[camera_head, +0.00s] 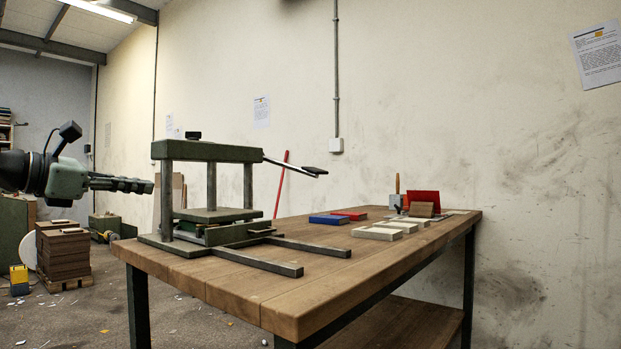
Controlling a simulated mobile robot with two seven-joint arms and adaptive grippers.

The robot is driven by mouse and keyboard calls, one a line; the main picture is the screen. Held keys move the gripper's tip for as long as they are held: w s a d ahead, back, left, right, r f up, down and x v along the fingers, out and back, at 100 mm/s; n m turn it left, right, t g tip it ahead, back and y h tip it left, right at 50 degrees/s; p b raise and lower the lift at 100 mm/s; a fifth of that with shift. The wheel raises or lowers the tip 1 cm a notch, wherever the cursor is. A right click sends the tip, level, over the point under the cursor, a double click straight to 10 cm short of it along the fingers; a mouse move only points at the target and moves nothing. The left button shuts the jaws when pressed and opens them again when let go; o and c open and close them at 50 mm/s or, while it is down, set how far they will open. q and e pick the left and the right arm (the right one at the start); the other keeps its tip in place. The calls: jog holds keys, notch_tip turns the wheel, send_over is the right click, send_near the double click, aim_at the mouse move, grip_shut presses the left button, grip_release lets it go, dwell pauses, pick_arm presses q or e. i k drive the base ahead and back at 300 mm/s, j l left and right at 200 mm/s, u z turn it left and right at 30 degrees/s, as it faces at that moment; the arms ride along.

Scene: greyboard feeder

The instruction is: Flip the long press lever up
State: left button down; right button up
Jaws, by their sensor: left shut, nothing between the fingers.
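The green press (207,152) stands on the near left end of the wooden workbench. A thin metal lever (290,165) with a dark end sticks out from the right side of its top plate. It points right and slopes slightly down. My left gripper (152,186) comes in from the left, with its fingers shut and empty. It points right and shows just left of the press's left post, below the top plate. In the picture it is well apart from the lever. My right gripper is not in view.
The workbench (300,297) holds a blue block (328,219), a red block (349,215) and several pale blocks (377,233) right of the press. Two metal rails (255,263) extend from the press base. A red pole (281,185) shows behind the press.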

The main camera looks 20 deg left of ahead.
aim_at(313, 172)
jog(key=i+l, duration=0.3)
jog(key=i, duration=0.2)
jog(key=i+l, duration=0.3)
jog(key=i, duration=0.25)
